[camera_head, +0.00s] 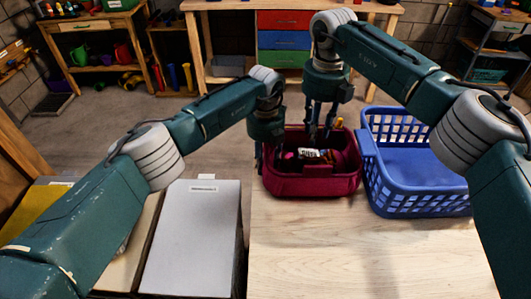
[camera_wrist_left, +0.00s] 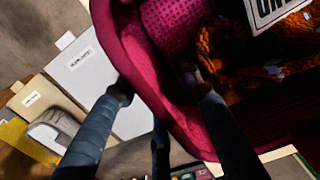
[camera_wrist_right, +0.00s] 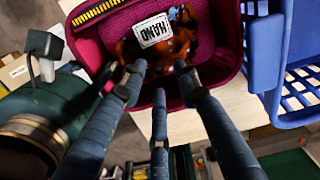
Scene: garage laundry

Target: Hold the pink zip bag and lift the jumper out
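The pink zip bag (camera_head: 312,187) is a dark pink, open-topped bag on the wooden table. My left gripper (camera_head: 258,168) is at the bag's left side. Its fingers (camera_wrist_left: 160,92) straddle the bag's wall, one outside and one inside; I cannot tell whether they pinch it. My right gripper (camera_head: 320,135) points down over the bag's opening, fingers (camera_wrist_right: 160,75) apart above the jumper, with nothing visibly held.
A blue laundry basket (camera_head: 410,170) stands close on the bag's right. A pale lidded bin (camera_head: 195,235) with a label stands left of the table (camera_head: 350,250). The table's front is clear. A workbench with coloured drawers (camera_head: 284,40) is at the back.

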